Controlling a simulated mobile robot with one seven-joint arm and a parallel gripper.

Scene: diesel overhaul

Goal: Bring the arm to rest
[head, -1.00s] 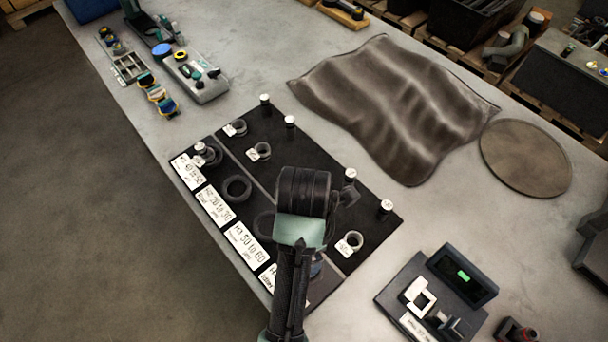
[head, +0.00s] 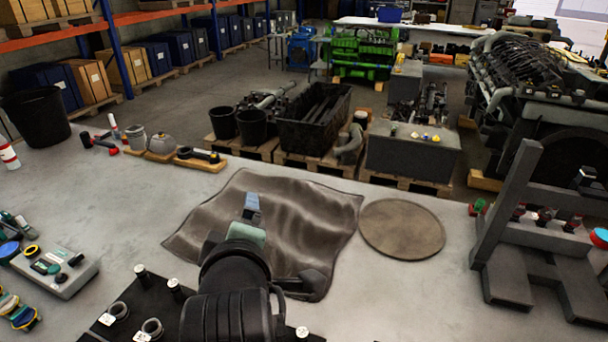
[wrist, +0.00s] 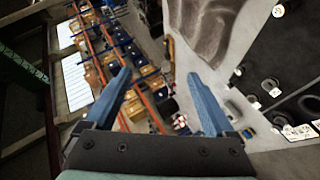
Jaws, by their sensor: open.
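My arm rises from the bottom of the head view, over the near edge of the dark cloth. My gripper (wrist: 160,95) shows in the wrist view with its two blue fingers spread wide apart and nothing between them. In the head view the wrist end of the arm hides most of the gripper; a small blue-grey part (head: 251,205) shows above it. The black mat (head: 120,318) with rings and white-topped pegs lies below and beside the arm, partly hidden by it.
The brown cloth (head: 310,215) and a round brown disc (head: 402,228) lie on the grey bench (head: 100,190). A dark grey stand (head: 500,240) is at the right, a tool tray (head: 60,272) at the left. Pallets with a black crate (head: 312,122) are beyond the bench.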

